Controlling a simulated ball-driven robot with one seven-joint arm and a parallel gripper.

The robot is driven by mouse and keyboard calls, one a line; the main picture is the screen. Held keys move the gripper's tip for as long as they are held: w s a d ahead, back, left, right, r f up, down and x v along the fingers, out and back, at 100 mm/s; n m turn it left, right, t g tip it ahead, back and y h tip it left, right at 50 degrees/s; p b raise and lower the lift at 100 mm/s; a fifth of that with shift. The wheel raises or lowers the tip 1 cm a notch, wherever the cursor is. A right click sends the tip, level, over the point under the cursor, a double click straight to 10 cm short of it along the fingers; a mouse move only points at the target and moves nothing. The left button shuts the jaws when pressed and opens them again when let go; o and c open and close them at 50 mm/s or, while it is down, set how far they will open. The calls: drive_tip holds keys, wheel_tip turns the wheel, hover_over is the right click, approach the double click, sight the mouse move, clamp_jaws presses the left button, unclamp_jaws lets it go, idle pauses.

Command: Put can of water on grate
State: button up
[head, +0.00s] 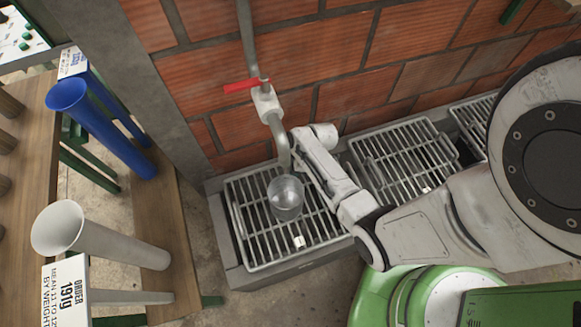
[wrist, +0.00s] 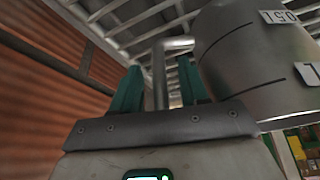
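The can (head: 286,200) shows in the head view as a grey, open-topped round vessel below the tap spout, over the left grate (head: 247,222). I cannot tell from this view whether it rests flat on the bars. In the wrist view the can (wrist: 250,60) is large at the right, grey metal with dark level lines and white labels. My gripper (wrist: 158,85) has two green fingers that stand apart, with a grey pipe visible between them. The can is beside the right finger, not between the two. In the head view my fingertips are hidden near the spout.
The tap (head: 266,103) with a red lever (head: 240,86) comes down the brick wall. More grates (head: 400,160) continue to the right. A bench with a blue funnel (head: 105,130) and a white funnel (head: 100,242) stands at the left.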

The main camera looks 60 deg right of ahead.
drive_tip(key=p+v, duration=0.1)
drive_tip(key=v, duration=1.1)
drive_tip(key=shift+p, duration=0.4)
drive_tip(key=shift+r, duration=0.1)
